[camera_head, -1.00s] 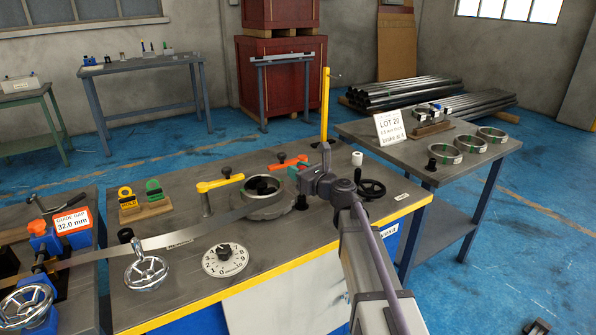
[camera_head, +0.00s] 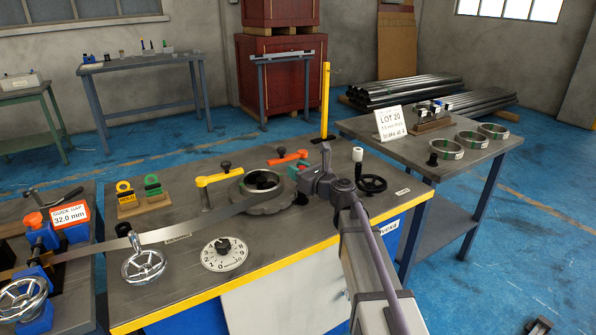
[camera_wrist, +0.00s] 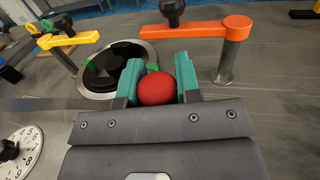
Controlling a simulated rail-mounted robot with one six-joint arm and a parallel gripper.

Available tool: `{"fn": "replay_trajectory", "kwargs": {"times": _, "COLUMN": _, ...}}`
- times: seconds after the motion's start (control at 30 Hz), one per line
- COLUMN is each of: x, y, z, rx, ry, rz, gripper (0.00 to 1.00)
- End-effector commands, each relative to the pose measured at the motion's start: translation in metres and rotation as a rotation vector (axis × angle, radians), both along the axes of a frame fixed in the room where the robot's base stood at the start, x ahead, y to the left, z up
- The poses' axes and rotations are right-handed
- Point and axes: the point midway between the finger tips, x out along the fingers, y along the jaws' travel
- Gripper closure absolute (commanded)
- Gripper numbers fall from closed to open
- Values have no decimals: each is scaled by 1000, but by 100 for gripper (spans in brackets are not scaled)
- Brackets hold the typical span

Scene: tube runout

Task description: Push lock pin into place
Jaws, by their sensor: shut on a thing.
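A round red knob (camera_wrist: 157,89) sits between the teal fingers of my gripper (camera_wrist: 157,72) in the wrist view. The fingers are shut on it from both sides. I cannot tell whether it is the lock pin's head; any shaft below it is hidden. In the head view my gripper (camera_head: 300,172) is over the workbench (camera_head: 200,280), just right of a round metal ring fixture (camera_head: 263,182) with a dark centre. The knob is hidden there by my gripper. In the wrist view the ring fixture (camera_wrist: 135,50) lies just beyond the fingertips.
An orange arm (camera_head: 286,160) and a yellow arm (camera_head: 219,179) with black knobs flank the fixture. A dial (camera_head: 225,255) and chrome handwheel (camera_head: 144,265) stand at the bench's left front. Rings (camera_head: 445,149) lie on the right table.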

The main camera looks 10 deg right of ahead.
Motion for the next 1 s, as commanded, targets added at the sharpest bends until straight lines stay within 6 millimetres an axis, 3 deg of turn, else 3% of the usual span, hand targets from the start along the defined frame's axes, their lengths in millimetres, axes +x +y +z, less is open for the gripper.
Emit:
{"fn": "replay_trajectory", "kwargs": {"times": 0.37, "x": 0, "y": 0, "z": -9, "rx": 0, "ry": 0, "rz": 0, "gripper": 94}}
{"fn": "replay_trajectory", "kwargs": {"times": 0.4, "x": 0, "y": 0, "z": -8, "rx": 0, "ry": 0, "rz": 0, "gripper": 67}}
{"fn": "replay_trajectory", "kwargs": {"times": 0.67, "x": 0, "y": 0, "z": -7, "rx": 0, "ry": 0, "rz": 0, "gripper": 42}}
{"fn": "replay_trajectory", "kwargs": {"times": 1.0, "x": -8, "y": -4, "z": -7, "rx": 0, "ry": 0, "rz": -1, "gripper": 40}}
